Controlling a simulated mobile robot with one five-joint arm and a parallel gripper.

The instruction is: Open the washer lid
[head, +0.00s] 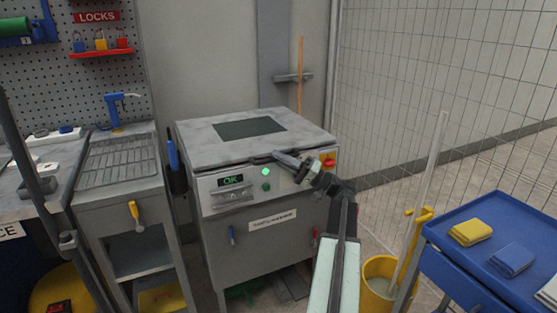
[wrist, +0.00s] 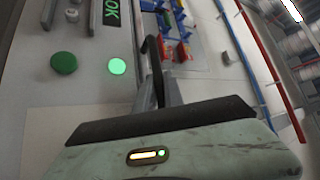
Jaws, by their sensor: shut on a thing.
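The washer (head: 262,222) is a grey cabinet with a green "OK" display on its front. Its lid (head: 205,138) is a pale grey slab with a dark window, lying flat or nearly so over the cabinet, with a dark line under its front edge. My gripper (head: 279,156) reaches from the right to the middle of the lid's front edge. In the wrist view my gripper (wrist: 160,90) is shut on the dark lid handle (wrist: 152,52). The fingers partly hide the handle, and the head view shows little of it.
A grey sink bench (head: 115,165) stands left of the washer. A blue cart (head: 505,240) with folded cloths and a yellow bucket (head: 380,290) stand at the right. A wire mesh fence (head: 420,90) is behind them. Green buttons (wrist: 117,66) sit near my gripper.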

